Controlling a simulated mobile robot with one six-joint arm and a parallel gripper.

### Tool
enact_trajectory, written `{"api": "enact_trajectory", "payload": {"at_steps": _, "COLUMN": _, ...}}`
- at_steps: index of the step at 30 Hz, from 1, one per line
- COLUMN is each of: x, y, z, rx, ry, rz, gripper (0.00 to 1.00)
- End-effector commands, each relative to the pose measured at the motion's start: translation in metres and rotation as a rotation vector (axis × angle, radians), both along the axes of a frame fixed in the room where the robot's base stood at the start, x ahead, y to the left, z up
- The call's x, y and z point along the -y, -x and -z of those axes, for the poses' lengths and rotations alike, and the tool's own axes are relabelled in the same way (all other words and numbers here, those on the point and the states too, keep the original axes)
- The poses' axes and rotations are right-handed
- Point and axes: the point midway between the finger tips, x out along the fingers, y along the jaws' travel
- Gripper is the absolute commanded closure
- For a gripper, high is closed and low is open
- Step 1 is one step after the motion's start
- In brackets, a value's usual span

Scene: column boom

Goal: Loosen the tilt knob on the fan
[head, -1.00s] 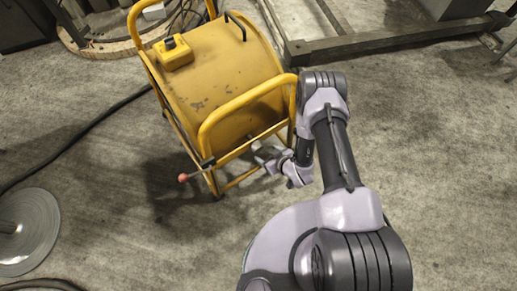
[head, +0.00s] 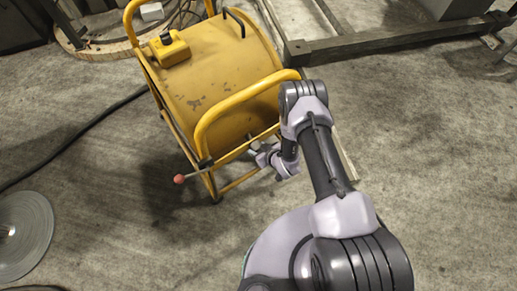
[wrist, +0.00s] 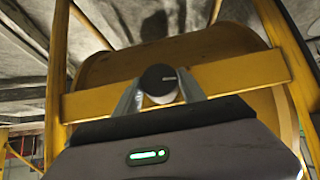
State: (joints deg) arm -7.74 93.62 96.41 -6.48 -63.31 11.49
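The fan is a large yellow drum (head: 215,85) in a yellow tube frame, standing on the floor. In the head view my gripper (head: 260,154) is at the frame's near lower side, and the knob is not clearly visible there.
A black cable (head: 75,140) runs over the floor at left. A grey disc base (head: 25,240) stands at lower left.

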Motion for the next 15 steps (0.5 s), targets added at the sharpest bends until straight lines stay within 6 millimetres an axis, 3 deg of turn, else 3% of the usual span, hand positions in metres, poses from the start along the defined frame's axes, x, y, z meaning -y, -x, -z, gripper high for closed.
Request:
{"api": "enact_trajectory", "payload": {"at_steps": 2, "x": 0.0, "y": 0.0001, "z": 0.0001, "rx": 0.0, "ry": 0.0, "rz": 0.0, "gripper": 0.93}}
{"api": "enact_trajectory", "payload": {"at_steps": 5, "x": -0.0012, "y": 0.0007, "z": -0.0006, "rx": 0.011, "ry": 0.016, "rz": -0.002, "gripper": 0.93}}
{"api": "enact_trajectory", "payload": {"at_steps": 15, "x": -0.0046, "y": 0.0027, "z": 0.0004, "rx": 0.216, "ry": 0.305, "rz": -0.005, "gripper": 0.93}}
